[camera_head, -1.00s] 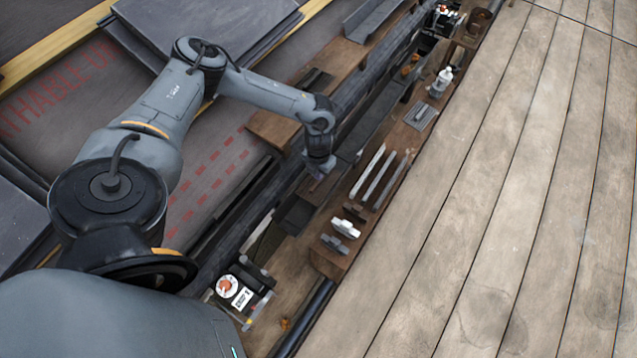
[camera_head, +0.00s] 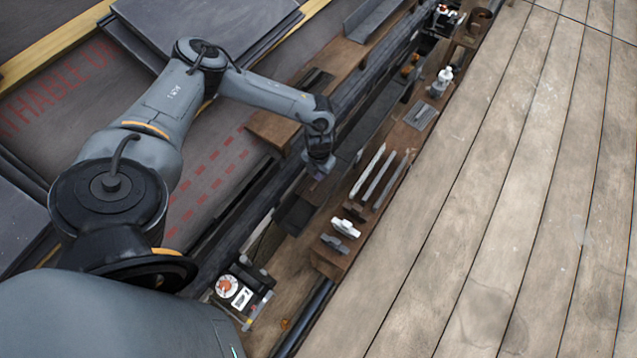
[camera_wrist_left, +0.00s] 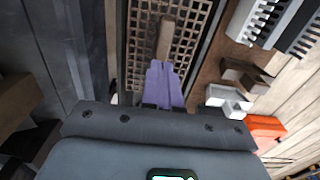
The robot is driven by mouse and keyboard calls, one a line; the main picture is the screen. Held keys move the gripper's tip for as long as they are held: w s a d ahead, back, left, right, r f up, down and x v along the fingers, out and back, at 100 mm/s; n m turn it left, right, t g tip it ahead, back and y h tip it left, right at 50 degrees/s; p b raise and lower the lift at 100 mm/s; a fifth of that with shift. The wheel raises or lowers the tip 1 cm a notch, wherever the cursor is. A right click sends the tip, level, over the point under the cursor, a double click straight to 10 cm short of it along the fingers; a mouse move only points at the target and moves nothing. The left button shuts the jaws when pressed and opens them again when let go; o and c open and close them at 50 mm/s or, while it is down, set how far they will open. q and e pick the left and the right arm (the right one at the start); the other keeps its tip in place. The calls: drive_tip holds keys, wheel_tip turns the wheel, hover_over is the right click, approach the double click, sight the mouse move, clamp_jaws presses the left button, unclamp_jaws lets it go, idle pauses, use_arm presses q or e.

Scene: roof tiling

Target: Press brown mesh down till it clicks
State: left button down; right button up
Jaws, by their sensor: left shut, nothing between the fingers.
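The brown mesh (camera_wrist_left: 198,22), a panel of square holes, lies in a long dark-edged channel at the top middle of the left wrist view. In the head view I cannot make it out clearly. My left gripper (camera_head: 318,174) is over the gutter trough in the head view. In the left wrist view its purple fingers (camera_wrist_left: 165,84) are shut and empty, pointing at the mesh. A plain brown strip (camera_wrist_left: 166,38) shows just beyond the fingertips, over the mesh. I cannot tell whether the fingers touch the strip or mesh. My right gripper is out of view.
Right of the channel, a wooden ledge holds long strips (camera_head: 367,170), a white clip (camera_head: 346,228), a grey clip (camera_head: 335,243) and a brown block (camera_wrist_left: 245,75). An orange piece (camera_wrist_left: 265,130) lies near them. Wide planks (camera_head: 510,190) at the right are clear.

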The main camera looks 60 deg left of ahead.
use_arm(q)
drive_tip(key=shift+f+b, duration=0.4)
drive_tip(key=shift+f, duration=0.25)
drive_tip(key=shift+r, duration=0.1)
idle(0.7)
wheel_tip(320, 180, up, 6)
drive_tip(key=p, duration=0.6)
drive_tip(key=shift+p, duration=0.3)
wheel_tip(320, 180, up, 3)
drive_tip(key=p, duration=0.3)
